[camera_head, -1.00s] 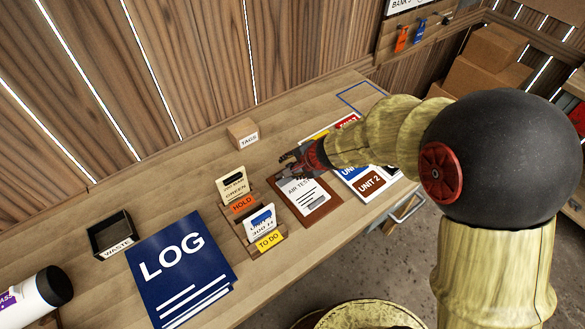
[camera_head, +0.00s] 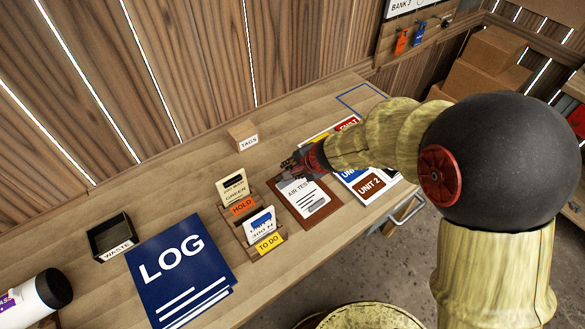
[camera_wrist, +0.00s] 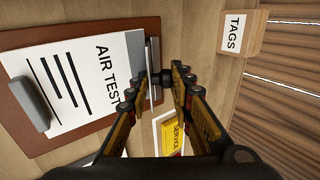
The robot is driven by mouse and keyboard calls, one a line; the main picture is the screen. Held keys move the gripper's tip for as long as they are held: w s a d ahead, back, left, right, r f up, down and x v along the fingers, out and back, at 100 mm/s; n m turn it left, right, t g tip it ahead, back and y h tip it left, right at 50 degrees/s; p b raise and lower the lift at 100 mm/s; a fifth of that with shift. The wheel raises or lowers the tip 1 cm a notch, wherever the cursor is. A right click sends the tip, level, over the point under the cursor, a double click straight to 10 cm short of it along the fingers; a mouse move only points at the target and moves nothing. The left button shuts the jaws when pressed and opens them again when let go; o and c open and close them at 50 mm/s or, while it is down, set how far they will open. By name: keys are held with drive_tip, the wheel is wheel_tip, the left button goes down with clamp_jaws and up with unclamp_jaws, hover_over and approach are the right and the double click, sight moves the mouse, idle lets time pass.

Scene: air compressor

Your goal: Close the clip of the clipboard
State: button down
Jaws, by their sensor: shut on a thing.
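The brown clipboard (camera_head: 318,221) lies on the bench with a white AIR TEST sheet (camera_head: 312,198) on it. The wrist view shows the clipboard (camera_wrist: 90,130) and its metal clip (camera_wrist: 153,66) at the sheet's heading end. My gripper (camera_head: 288,168) is at that end of the clipboard. In the wrist view my gripper's fingers (camera_wrist: 162,78) stand on either side of the clip's dark end part and are shut on it. The fingers partly hide the clip, so its exact angle cannot be told. A grey bar (camera_wrist: 29,103) lies across the sheet's opposite end.
A TAGS box (camera_head: 243,136) stands near the wall. Card holders marked HOLD (camera_head: 243,206) and TO DO (camera_head: 270,243), a blue LOG book (camera_head: 180,270) and a WASTE bin (camera_head: 110,238) are to the left. Unit cards (camera_head: 370,186) lie to the right.

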drive_tip(key=shift+w+b, duration=0.1)
drive_tip(key=shift+b, duration=0.35)
drive_tip(key=shift+f+t+b, duration=0.1)
drive_tip(key=shift+t+b, duration=0.2)
drive_tip(key=shift+b, duration=1.35)
drive_tip(key=shift+s+d+t+y+b, duration=0.15)
drive_tip(key=shift+s+t+y+b, duration=0.2)
drive_tip(key=shift+b, duration=0.55)
drive_tip(key=shift+s+t+y, duration=0.1)
drive_tip(key=shift+t+y, duration=0.25)
drive_tip(key=shift+t, duration=0.1)
drive_tip(key=shift+s+d+t+y+b, duration=0.15)
drive_tip(key=shift+t+y, duration=0.15)
drive_tip(key=shift+t, duration=0.15)
drive_tip(key=shift+s+d+t+y+b, duration=0.15)
drive_tip(key=shift+t+y, duration=0.15)
drive_tip(key=shift+t, duration=0.15)
drive_tip(key=c, duration=2)
unclamp_jaws()
drive_tip(key=o, duration=0.4)
drive_tip(key=shift+f, duration=0.3)
drive_tip(key=shift+c, duration=0.2)
